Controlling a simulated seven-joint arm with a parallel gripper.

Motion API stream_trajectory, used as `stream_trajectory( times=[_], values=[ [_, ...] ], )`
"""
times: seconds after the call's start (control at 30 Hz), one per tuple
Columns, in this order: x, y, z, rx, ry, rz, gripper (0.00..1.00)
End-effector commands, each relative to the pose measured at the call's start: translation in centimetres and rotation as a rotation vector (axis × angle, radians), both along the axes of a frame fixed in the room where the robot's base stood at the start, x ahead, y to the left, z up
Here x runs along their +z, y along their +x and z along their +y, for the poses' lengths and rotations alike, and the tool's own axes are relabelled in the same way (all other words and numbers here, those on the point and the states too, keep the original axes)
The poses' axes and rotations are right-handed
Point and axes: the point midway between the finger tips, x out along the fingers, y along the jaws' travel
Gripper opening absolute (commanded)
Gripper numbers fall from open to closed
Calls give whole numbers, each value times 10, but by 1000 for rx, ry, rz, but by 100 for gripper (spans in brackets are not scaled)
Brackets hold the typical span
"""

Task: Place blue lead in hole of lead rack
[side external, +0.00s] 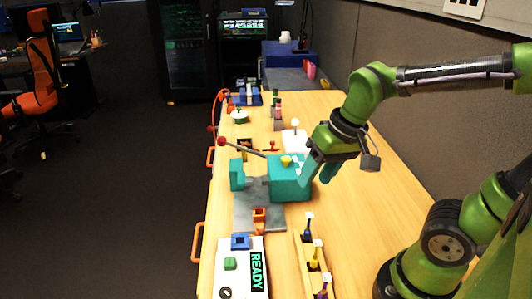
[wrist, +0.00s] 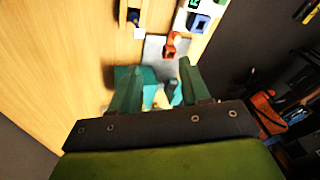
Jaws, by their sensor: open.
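The wooden lead rack (side external: 301,266) stands at the near part of the table, right of the white READY panel. The blue lead (side external: 308,229), with a white tag on top, stands upright at its far end; I cannot tell whether it sits in a hole. A yellow lead (side external: 314,262) and a purple lead (side external: 322,291) stand nearer. In the wrist view the rack (wrist: 123,14) and blue lead (wrist: 133,17) show at the top edge. My gripper (side external: 318,174) is open and empty, beside the teal block and apart from the rack. Its fingers (wrist: 160,80) frame part of that block.
The teal vise-like block (side external: 290,183) with a yellow knob stands on a grey plate (side external: 258,218). An orange piece (side external: 260,216) stands before it. The white READY panel (side external: 233,283) carries blue and green parts. The table right of the rack is bare.

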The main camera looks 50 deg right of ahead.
Motion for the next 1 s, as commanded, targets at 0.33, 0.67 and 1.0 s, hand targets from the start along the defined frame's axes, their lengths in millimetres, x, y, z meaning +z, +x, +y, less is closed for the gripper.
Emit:
stream_trajectory(
  times=[0.33, 0.67, 1.0],
  values=[
    [38, -14, 4, 20, 49, -307, 46],
    [38, -14, 4, 20, 50, -308, 46],
    [38, -14, 4, 20, 50, -308, 46]
  ],
)
